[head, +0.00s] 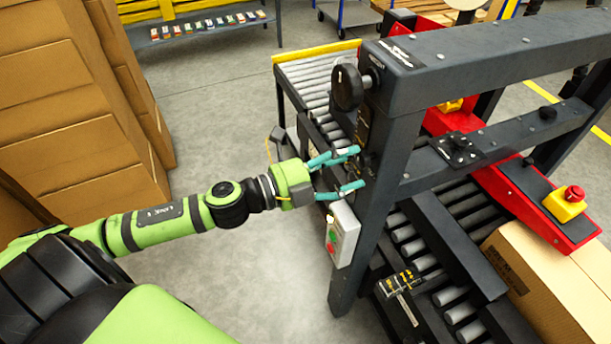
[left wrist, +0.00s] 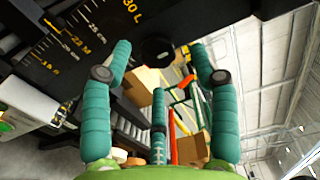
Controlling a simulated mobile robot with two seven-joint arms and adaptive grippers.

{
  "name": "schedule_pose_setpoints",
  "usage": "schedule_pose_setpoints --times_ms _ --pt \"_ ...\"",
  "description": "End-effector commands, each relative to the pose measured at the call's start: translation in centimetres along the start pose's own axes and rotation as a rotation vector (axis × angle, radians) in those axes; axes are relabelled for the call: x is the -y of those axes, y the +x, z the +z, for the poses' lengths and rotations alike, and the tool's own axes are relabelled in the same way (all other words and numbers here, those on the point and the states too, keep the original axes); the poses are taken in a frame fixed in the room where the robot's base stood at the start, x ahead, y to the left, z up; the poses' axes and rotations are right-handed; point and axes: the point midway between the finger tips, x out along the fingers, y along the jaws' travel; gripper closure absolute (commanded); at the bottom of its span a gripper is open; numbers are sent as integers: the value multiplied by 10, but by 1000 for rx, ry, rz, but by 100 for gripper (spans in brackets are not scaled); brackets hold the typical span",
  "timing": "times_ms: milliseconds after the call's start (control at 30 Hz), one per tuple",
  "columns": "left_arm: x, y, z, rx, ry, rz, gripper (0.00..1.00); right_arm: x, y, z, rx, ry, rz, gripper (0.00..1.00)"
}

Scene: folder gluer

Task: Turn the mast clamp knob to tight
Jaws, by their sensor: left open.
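My left gripper (head: 354,168) reaches in from the left to the face of the dark mast (head: 388,150). Its teal fingers are spread open and hold nothing. In the left wrist view, a round black knob (left wrist: 157,48) lies ahead, between the fingertips of the same gripper (left wrist: 160,56), on the dark plate with the scale. The fingers appear apart from it. In the head view the knob is hard to make out behind the fingers. Whether it is loose or tight cannot be told. My right gripper is not in view.
A larger black handwheel (head: 347,88) sticks out above my gripper. A grey control box (head: 342,235) with red and green buttons hangs just below it. A printed size scale (left wrist: 75,40) runs beside the knob. Stacked cartons (head: 70,100) stand at the left, with clear floor between.

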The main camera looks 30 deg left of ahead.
Motion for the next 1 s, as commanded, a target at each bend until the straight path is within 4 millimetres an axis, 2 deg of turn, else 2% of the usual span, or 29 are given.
schedule_pose_setpoints --times_ms 700,1000 --pt "0 -86 -2 -2 -1 0 40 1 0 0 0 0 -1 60" --pt "1 -100 -2 -4 5 0 40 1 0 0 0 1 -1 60"
